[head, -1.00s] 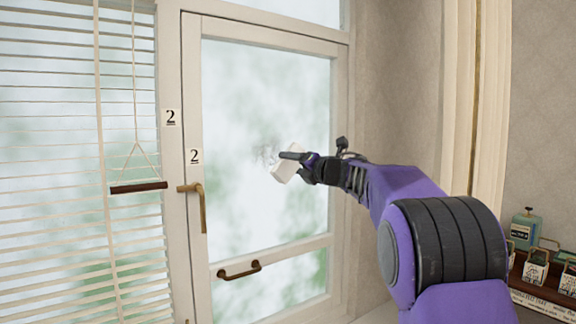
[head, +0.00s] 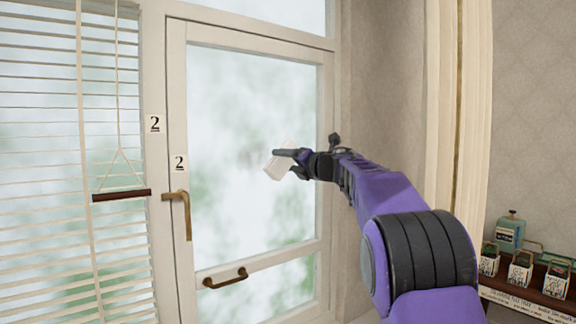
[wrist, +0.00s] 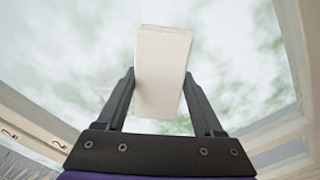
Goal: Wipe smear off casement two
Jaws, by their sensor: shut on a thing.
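Casement two (head: 176,240) is a white-framed window door with frosted, green-mottled glass and a "2" label on its left stile. My gripper (head: 293,162) is in front of the middle of its pane. It is shut on a folded off-white cloth (head: 277,168), which also shows between the two fingers in the wrist view (wrist: 161,75). I cannot tell whether the cloth touches the glass.
A brass lever handle (head: 187,212) and a brown pull handle (head: 226,279) stick out from the casement. Blinds (head: 45,170) with a wooden cord bar (head: 121,195) hang at left. A rack with small boxes (head: 520,268) stands at lower right.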

